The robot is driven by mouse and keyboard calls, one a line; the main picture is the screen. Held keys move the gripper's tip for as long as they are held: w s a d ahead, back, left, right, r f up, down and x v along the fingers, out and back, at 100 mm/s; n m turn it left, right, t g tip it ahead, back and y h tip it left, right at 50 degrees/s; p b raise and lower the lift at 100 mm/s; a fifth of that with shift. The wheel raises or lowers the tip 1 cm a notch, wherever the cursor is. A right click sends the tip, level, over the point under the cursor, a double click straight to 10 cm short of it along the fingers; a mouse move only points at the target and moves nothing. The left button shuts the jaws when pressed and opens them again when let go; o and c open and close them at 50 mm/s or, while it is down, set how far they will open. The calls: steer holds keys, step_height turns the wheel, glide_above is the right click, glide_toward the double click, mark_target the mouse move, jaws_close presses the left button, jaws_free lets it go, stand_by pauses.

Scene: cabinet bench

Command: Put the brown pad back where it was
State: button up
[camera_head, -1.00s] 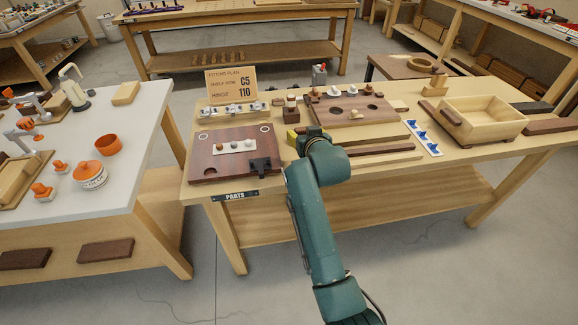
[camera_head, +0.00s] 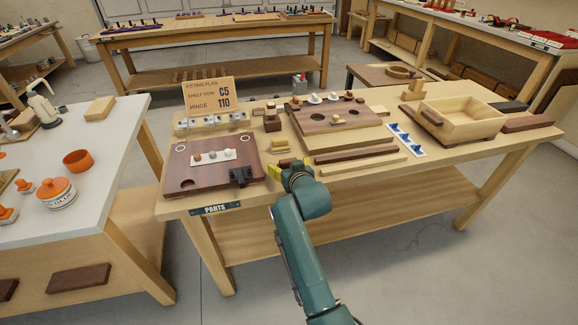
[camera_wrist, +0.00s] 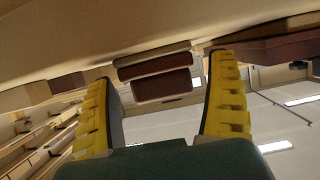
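My gripper (camera_head: 277,172) is low at the bench's front edge, right of the reddish-brown board; the arm partly hides it. In the wrist view my gripper (camera_wrist: 165,95) is open, its yellow fingers wide apart. Beyond the fingertips, between them in the picture, is a small stack with a brown pad-like block (camera_wrist: 160,86) and a paler layer (camera_wrist: 152,52). I see no contact with the fingers. In the head view small pale blocks (camera_head: 280,145) lie just behind my gripper, with a small dark brown block (camera_head: 272,125) farther back. I cannot tell which piece is the brown pad.
The reddish-brown board (camera_head: 205,178) with a black block (camera_head: 241,177) is at left. A holed brown board (camera_head: 340,122), a long brown strip (camera_head: 355,149), a blue-and-white strip (camera_head: 405,140) and an open wooden box (camera_head: 462,122) are to the right. A sign (camera_head: 209,95) stands behind.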

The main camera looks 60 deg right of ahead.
steer(key=shift+r, duration=0.1)
steer(key=shift+a+r, duration=0.1)
steer(key=shift+r, duration=0.05)
steer(key=p+v, duration=0.5)
steer(key=v, duration=0.7)
